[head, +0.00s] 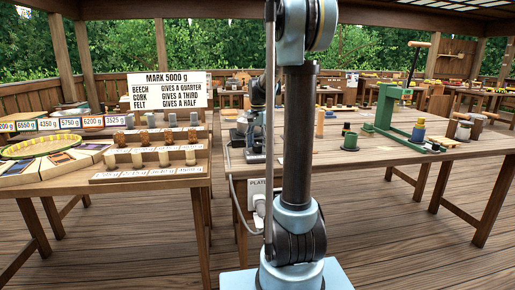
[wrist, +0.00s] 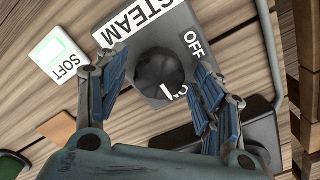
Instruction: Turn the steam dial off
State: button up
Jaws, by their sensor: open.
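The steam dial (wrist: 158,72) is a round dark knob on a grey plate in the wrist view. A white STEAM label (wrist: 140,18) is at its upper left and an OFF label (wrist: 195,45) at its upper right. The knob's white pointer mark (wrist: 168,89) faces down and right, away from OFF, towards a label partly hidden by a finger. My gripper (wrist: 162,66) is open, its blue-padded fingers on either side of the knob. I cannot tell whether they touch it. In the head view my arm blocks the dial.
A white SOFT block with a green face (wrist: 62,52) lies left of the plate. A dark flat object (wrist: 245,145) is at lower right. In the head view, a green press (head: 385,110) stands on the right table and a sign (head: 168,90) on the left one.

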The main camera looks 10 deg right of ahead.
jog(key=shift+f, duration=0.45)
jog(key=c, duration=1)
jog(key=shift+c, duration=0.2)
